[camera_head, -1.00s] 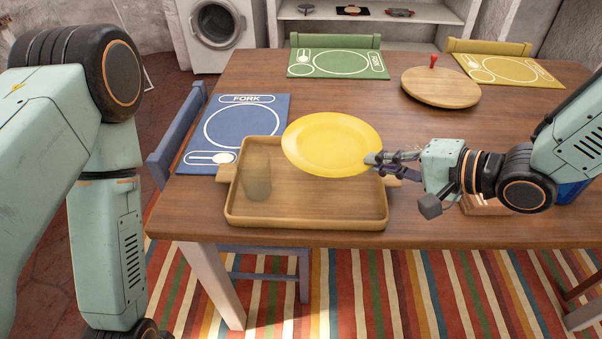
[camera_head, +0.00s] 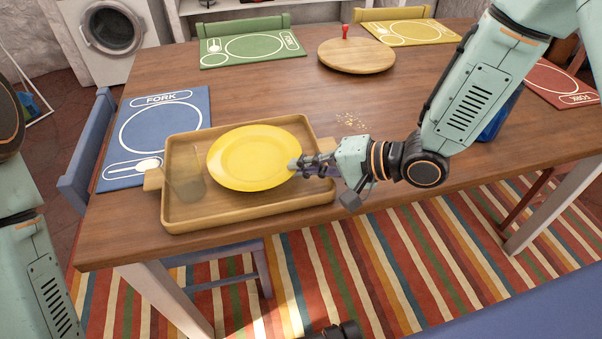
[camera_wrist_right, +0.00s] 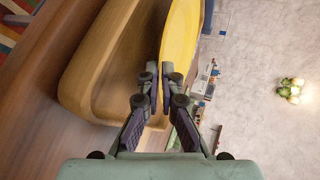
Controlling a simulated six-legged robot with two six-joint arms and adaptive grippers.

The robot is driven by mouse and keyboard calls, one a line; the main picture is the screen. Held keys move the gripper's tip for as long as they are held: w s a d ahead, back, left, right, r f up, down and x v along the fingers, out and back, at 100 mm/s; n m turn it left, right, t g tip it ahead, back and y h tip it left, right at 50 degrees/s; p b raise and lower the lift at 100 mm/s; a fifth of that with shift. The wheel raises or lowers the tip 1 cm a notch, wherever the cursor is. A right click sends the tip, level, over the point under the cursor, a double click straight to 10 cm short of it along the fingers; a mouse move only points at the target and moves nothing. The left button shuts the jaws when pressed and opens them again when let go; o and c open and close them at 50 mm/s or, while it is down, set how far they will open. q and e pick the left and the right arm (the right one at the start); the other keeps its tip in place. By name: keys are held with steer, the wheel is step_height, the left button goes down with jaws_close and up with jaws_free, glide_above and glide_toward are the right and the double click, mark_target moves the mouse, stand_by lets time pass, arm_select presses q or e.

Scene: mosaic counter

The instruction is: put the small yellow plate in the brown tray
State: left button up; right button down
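The yellow plate (camera_head: 250,157) is over the brown tray (camera_head: 250,208) in the head view, inside its outline and roughly level. My right gripper (camera_head: 297,168) is shut on the plate's right edge. In the right wrist view the plate (camera_wrist_right: 180,40) shows between the fingertips (camera_wrist_right: 160,78), above the tray floor at about rim height or higher; the tray (camera_wrist_right: 85,75) lies beside it in that picture. I cannot tell if the plate touches the tray. My left arm shows at the left edge, but its gripper fingers are not visible.
A blue placemat (camera_head: 160,130) lies behind and left. A round wooden board (camera_head: 356,56) is farther back. The table's middle is mostly clear.

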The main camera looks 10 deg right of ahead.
steer(key=shift+d+f, duration=0.1)
steer(key=shift+f, duration=0.6)
steer(key=shift+w+a, duration=0.15)
steer(key=shift+a, duration=0.3)
steer(key=c, duration=1.7)
jaws_free()
steer(key=shift+d, duration=0.3)
steer(key=shift+c, duration=0.2)
steer(key=shift+o, duration=1.1)
steer(key=shift+a, duration=0.2)
steer(key=shift+d+r, duration=0.1)
steer(key=shift+d, duration=0.05)
